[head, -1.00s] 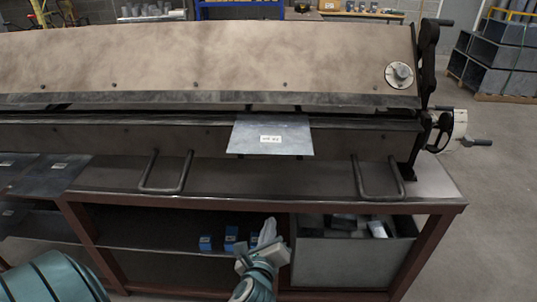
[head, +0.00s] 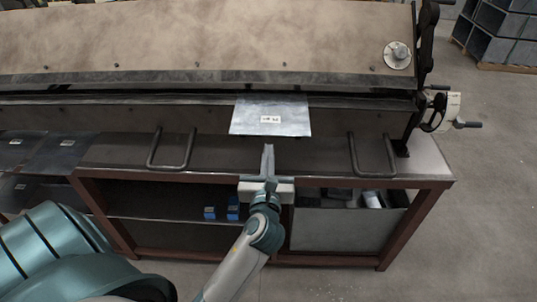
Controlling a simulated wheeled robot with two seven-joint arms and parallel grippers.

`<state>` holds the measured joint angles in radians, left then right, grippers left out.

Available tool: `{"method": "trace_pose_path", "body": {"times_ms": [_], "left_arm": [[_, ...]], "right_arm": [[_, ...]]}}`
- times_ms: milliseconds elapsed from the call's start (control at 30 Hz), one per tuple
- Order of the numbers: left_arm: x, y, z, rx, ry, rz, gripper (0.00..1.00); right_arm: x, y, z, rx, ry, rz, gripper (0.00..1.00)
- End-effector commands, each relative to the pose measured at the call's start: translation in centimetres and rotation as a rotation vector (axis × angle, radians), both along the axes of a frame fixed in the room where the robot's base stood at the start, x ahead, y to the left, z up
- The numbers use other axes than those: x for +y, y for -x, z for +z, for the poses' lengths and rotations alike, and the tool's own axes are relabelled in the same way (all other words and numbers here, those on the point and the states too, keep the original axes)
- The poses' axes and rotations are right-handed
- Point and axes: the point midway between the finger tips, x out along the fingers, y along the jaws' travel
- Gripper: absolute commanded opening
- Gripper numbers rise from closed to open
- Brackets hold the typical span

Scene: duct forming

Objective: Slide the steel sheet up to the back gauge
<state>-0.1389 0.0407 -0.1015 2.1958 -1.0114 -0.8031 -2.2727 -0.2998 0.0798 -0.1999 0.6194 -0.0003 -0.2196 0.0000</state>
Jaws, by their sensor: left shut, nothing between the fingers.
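The steel sheet (head: 270,116) is a grey plate with a small white label. It lies partly in the slot of the folding machine (head: 200,55), its near part sticking out toward me. My left gripper (head: 268,150) is shut and empty. Its fingertips point at the sheet's near edge from just below it in the picture; I cannot tell whether they touch. The back gauge is not visible, hidden behind the machine's upper beam. My right gripper is not in view.
Two bar handles, left (head: 170,150) and right (head: 373,155), flank the sheet on the machine's front. More labelled sheets (head: 60,150) lie at the left. Below are a grey bin (head: 340,228) and small blue boxes (head: 222,213) on a shelf.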

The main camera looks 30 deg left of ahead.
Motion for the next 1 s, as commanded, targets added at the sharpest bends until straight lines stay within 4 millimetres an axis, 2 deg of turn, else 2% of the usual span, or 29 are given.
{"method": "trace_pose_path", "body": {"times_ms": [433, 1000], "left_arm": [[2.1, -3.4, -0.1, -0.001, 0.001, 0.001, 0.0], [2.4, -3.9, 0.0, 0.001, 0.001, 0.0, 0.0]], "right_arm": [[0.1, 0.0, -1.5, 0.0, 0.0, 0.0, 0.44], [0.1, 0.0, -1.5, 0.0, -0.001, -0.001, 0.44]]}}
